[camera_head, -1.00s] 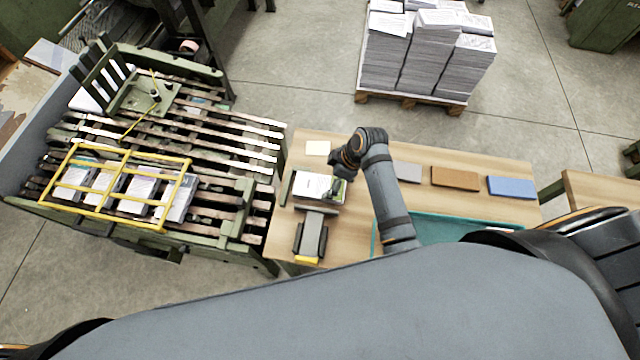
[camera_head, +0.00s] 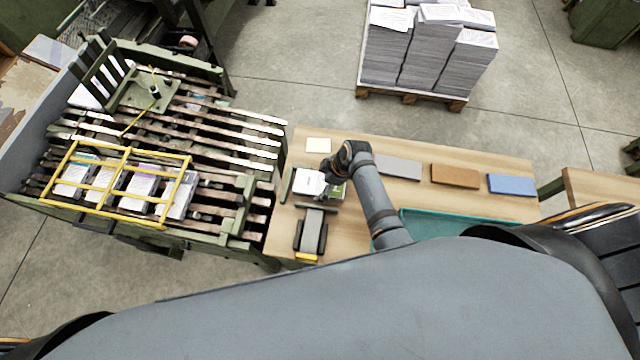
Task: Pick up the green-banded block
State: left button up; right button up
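A white-topped block (camera_head: 308,182) lies on the left part of the wooden table, with a patch of green showing at its right end. My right gripper (camera_head: 330,188) is over the right part of this block and hides some of it. Its fingers are too small and dark to tell open from shut, or whether they touch the block. Several white blocks (camera_head: 73,181) lie under a yellow frame (camera_head: 125,178) on the slatted machine at left; their bands are hard to make out. My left gripper is out of view.
On the table (camera_head: 350,225) are a cream pad (camera_head: 318,145), a grey block (camera_head: 400,168), a brown block (camera_head: 455,176), a blue block (camera_head: 511,185), a teal tray (camera_head: 465,222) and a grey device (camera_head: 311,230) with a yellow end. Paper stacks (camera_head: 425,55) stand on a pallet behind.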

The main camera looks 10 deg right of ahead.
jog(key=c, duration=1.1)
